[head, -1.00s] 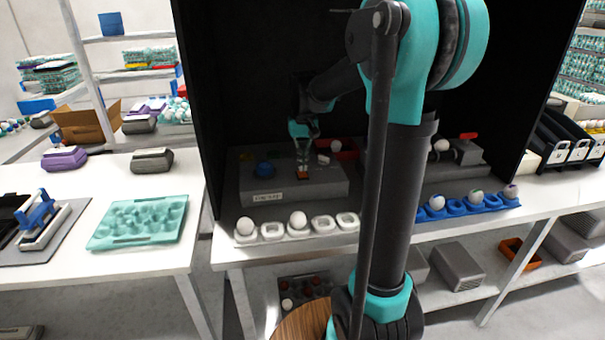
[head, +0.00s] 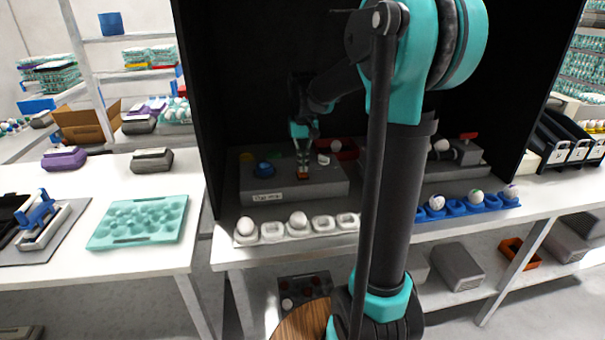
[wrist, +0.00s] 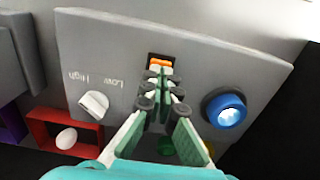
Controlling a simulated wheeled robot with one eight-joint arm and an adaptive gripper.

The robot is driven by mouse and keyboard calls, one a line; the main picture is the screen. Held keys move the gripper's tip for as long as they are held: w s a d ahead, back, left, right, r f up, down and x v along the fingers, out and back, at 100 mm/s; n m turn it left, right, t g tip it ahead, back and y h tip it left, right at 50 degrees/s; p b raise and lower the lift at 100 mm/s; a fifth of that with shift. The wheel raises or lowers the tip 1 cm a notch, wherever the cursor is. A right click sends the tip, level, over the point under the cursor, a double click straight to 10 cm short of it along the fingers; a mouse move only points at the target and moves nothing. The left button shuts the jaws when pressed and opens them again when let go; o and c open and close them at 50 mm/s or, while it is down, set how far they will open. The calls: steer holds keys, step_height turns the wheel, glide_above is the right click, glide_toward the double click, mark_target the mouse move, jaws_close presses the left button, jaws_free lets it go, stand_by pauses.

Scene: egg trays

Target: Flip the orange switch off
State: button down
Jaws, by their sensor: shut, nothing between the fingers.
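The orange switch (head: 303,176) sits in a dark slot on the grey control box (head: 270,187). In the wrist view the orange switch (wrist: 160,62) shows just beyond my fingertips, which hide part of its slot. My gripper (head: 303,164) points down at the switch, shut and empty. In the wrist view my gripper (wrist: 160,85) has its fingers together at the slot's near edge. I cannot tell whether they touch the switch, nor clearly which way it is tipped.
A blue round button (wrist: 226,108) is beside the switch, and a white knob (wrist: 93,104) marked Low and High is on its other side. A red box (wrist: 70,130) holds an egg. A white egg holder (head: 272,232) lies in front of the control box.

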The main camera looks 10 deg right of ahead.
mark_target(303, 175)
steer(key=shift+f, duration=0.9)
stand_by(0.4)
steer(key=shift+r, duration=3.5)
